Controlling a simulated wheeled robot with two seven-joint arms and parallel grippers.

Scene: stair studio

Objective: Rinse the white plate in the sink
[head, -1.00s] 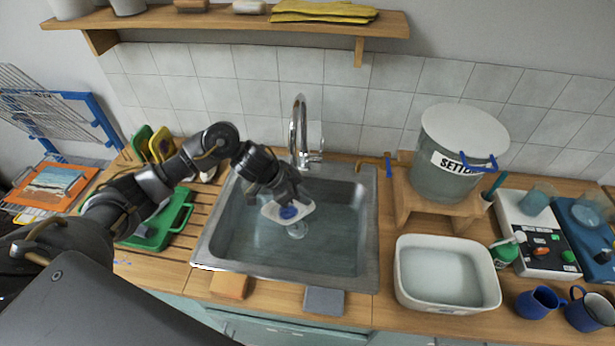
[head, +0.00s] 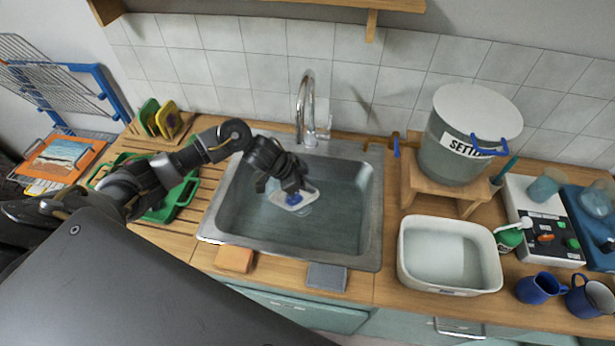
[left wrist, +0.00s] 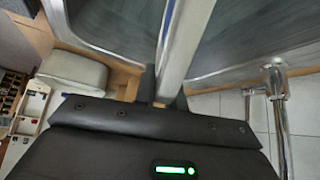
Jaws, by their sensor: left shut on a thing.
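The small white plate (head: 283,201) with a blue patch at its middle is over the sink (head: 232,245), tilted. My left gripper (head: 293,187) is shut on it and partly covers it. The sink's grey-blue inside looks filled with water; I cannot tell whether the plate touches the surface. In the left wrist view, the plate (left wrist: 183,50) shows edge-on as a pale strip. The curved metal tap (head: 302,105) stands behind the plate, and it also shows in the left wrist view (left wrist: 278,105). My right gripper is out of view.
A white basin (head: 407,262) stands right of the sink. A lidded container (head: 447,155) sits on a wooden stand behind it. Blue mugs (head: 540,288) are at far right. Green and yellow boards and a green rack (head: 160,212) are left.

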